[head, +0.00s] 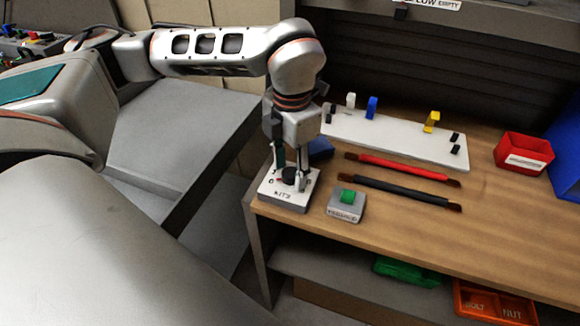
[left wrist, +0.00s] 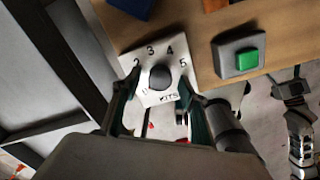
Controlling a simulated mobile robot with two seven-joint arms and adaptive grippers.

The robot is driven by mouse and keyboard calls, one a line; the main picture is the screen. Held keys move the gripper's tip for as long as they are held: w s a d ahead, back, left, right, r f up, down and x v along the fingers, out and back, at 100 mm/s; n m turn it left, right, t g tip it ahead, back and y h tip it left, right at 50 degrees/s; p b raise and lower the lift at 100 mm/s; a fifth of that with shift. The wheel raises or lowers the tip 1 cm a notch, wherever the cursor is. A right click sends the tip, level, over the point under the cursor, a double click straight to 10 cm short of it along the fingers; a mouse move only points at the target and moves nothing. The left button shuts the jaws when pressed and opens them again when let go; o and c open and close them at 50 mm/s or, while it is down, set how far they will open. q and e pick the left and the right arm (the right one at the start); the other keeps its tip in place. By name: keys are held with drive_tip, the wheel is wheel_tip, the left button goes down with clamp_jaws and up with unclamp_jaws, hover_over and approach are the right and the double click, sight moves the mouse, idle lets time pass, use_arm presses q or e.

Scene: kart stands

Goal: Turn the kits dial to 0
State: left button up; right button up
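The kits dial is a black round knob (head: 290,175) on a pale, tilted-top box marked KITS (head: 286,202), at the near left corner of the bench. In the left wrist view the knob (left wrist: 160,77) is centred, with 2, 3, 4 and 5 readable around it. The low end of the scale is partly hidden, and I cannot read where the pointer stands. My left gripper (head: 290,170) is above the box, pointing down. Its fingers (left wrist: 156,98) are apart, one on each side of the knob; contact is not clear. My right gripper appears small at the right of the left wrist view (left wrist: 292,89).
A grey box with a green button (head: 347,198) stands just right of the dial. Red (head: 403,167) and black (head: 402,190) rods lie behind it. A white board (head: 400,138) with upright pieces and a red bin (head: 523,151) are farther back. The bench's front right is clear.

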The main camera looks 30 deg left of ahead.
sight(291, 174)
use_arm(q)
drive_tip(key=shift+r, duration=0.1)
wheel_tip(291, 174, up, 12)
drive_tip(key=shift+d, duration=0.15)
idle(0.5)
drive_tip(key=shift+s, duration=0.1)
idle(0.4)
